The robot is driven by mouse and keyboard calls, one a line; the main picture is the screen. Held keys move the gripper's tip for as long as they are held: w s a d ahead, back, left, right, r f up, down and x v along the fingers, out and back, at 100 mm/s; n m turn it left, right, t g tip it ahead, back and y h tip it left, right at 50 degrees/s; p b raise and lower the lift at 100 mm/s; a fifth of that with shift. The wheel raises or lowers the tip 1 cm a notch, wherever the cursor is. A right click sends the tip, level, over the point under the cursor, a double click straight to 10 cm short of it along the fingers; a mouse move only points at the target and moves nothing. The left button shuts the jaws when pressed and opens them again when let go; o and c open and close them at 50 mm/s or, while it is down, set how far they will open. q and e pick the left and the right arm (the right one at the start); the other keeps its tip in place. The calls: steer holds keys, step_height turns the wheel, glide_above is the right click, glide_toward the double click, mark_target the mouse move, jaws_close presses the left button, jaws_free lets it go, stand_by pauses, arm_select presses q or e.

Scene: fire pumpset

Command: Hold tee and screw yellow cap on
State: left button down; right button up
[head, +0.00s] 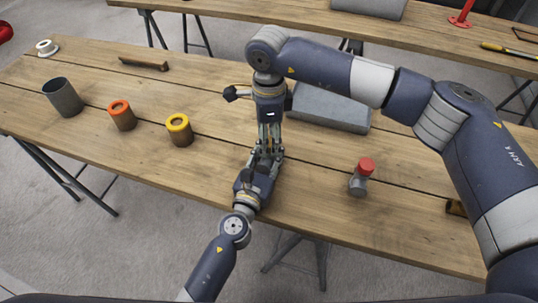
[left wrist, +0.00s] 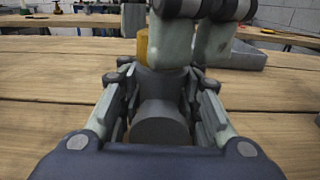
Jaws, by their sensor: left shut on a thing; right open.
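My left gripper (head: 261,172) is shut on the grey tee, whose round end shows between the fingers in the left wrist view (left wrist: 160,122). My right gripper (head: 269,142) points down from above, open, with its fingers around the top of the tee. A yellow piece, which looks like the yellow cap (left wrist: 142,44), shows beside a right finger in the left wrist view, mostly hidden. Whether it sits on the tee's thread or is screwed down, I cannot tell. In the head view the grippers hide most of the tee and cap.
A yellow-rimmed pot (head: 179,131), an orange-rimmed pot (head: 121,115) and a grey cup (head: 63,97) stand at left. A red-capped grey tee (head: 358,184) stands at right. A grey box (head: 330,108) lies behind my right gripper. The front of the wooden table (head: 140,165) is clear.

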steer(key=shift+f, duration=0.4)
steer(key=shift+c, duration=0.4)
steer(key=c, duration=1)
steer(key=shift+c, duration=0.2)
steer(key=o, duration=1.3)
steer(key=shift+c, duration=0.2)
step_height(320, 180, up, 12)
